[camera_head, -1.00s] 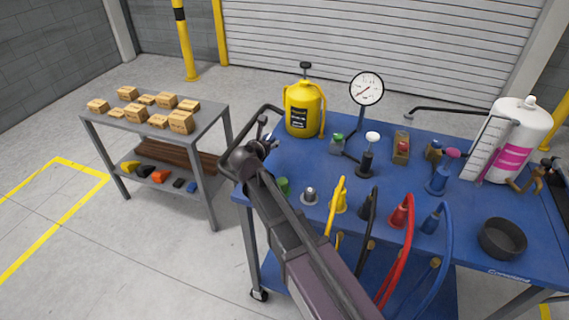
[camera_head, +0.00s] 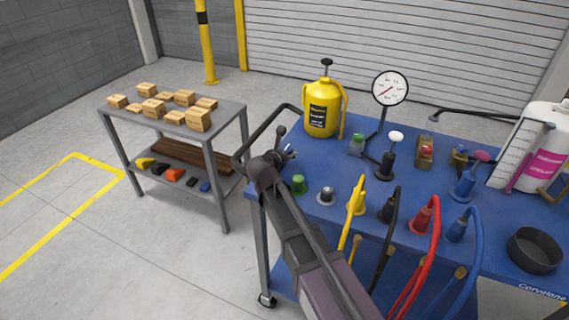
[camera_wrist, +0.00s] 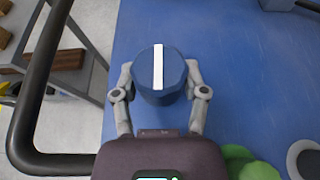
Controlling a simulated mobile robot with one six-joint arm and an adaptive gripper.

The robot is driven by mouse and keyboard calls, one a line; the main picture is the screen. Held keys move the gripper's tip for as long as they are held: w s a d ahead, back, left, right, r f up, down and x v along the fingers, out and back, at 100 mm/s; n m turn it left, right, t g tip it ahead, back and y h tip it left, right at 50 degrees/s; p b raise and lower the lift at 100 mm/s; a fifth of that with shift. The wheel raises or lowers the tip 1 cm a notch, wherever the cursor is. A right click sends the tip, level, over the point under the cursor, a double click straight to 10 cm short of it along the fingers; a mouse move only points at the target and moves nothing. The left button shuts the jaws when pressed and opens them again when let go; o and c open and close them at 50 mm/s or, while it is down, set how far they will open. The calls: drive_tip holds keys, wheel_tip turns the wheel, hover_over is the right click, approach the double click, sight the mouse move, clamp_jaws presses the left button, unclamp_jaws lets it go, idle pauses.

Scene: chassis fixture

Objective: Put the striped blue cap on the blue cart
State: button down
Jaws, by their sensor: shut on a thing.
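The striped blue cap (camera_wrist: 158,78) is dark blue with a white stripe across its top. In the wrist view it sits upright between the fingers of my gripper (camera_wrist: 160,88), which is shut on it. The blue cart (camera_wrist: 230,50) top lies behind and around the cap; I cannot tell whether the cap touches it. In the head view my gripper (camera_head: 287,154) is at the left end of the blue cart (camera_head: 320,165), by its handle. The cap is mostly hidden there.
A green cap (camera_head: 298,184) and a grey round fitting (camera_head: 326,194) stand close by. A yellow sprayer (camera_head: 322,110) and a pressure gauge (camera_head: 389,90) stand behind. The cart's dark handle (camera_head: 240,155) is at left. A grey shelf (camera_head: 235,115) holds boxes.

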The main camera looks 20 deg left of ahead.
drive_tip(key=shift+f+b, duration=1.9)
drive_tip(key=shift+f, duration=0.1)
drive_tip(key=shift+c, duration=0.6)
unclamp_jaws()
